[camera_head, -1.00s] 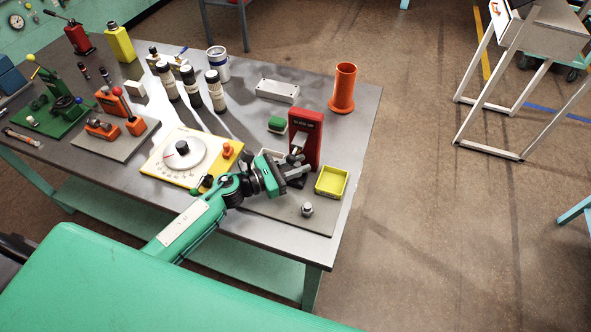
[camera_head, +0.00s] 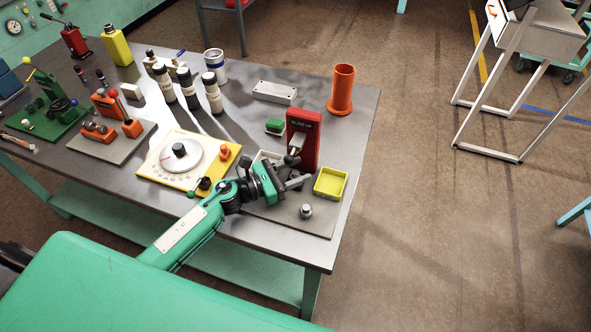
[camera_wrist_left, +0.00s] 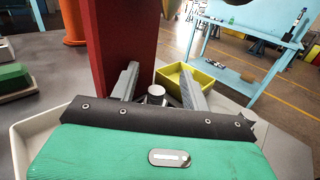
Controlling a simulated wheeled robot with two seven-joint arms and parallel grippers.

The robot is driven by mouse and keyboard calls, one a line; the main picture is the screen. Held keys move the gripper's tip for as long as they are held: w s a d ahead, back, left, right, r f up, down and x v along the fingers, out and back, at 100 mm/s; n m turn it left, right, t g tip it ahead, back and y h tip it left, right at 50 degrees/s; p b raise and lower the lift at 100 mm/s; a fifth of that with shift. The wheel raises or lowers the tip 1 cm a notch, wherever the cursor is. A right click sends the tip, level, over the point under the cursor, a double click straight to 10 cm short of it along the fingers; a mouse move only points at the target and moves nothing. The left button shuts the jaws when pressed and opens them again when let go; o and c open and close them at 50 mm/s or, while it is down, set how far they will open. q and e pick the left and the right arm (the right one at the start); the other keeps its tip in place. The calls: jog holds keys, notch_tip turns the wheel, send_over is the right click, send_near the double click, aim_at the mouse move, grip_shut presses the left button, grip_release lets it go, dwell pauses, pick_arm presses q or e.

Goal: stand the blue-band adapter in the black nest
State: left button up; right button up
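My left gripper (camera_head: 297,180) reaches in from the left, low in front of the red upright stand (camera_head: 304,138). In the left wrist view its two grey fingers (camera_wrist_left: 160,88) are spread apart. A small silver round-topped piece (camera_wrist_left: 156,91) shows between them, with a gap on each side. I cannot tell whether it is the adapter, as no blue band shows. Another small silver fitting (camera_head: 306,211) stands upright on the grey mat (camera_head: 287,217), in front of the gripper. The black nest is not clearly seen; the gripper covers the stand's foot. My right gripper is out of view.
A yellow tray (camera_head: 330,184) lies just right of the fingers. A whitish tray (camera_wrist_left: 22,135) and a green block (camera_head: 275,126) lie behind the gripper. A yellow dial plate (camera_head: 163,174) is to the left. An orange tube (camera_head: 342,88) stands behind the red stand.

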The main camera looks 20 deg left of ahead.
pick_arm(q)
jog(key=shift+a, duration=0.1)
jog(key=shift+s+a+f, duration=0.15)
jog(key=shift+s+a, duration=0.05)
jog(key=shift+a, duration=0.05)
jog(key=b+v, duration=0.5)
jog(key=v, duration=0.7)
jog(key=shift+s, duration=0.25)
jog(key=shift+s+a, duration=0.25)
jog(key=shift+a, duration=0.05)
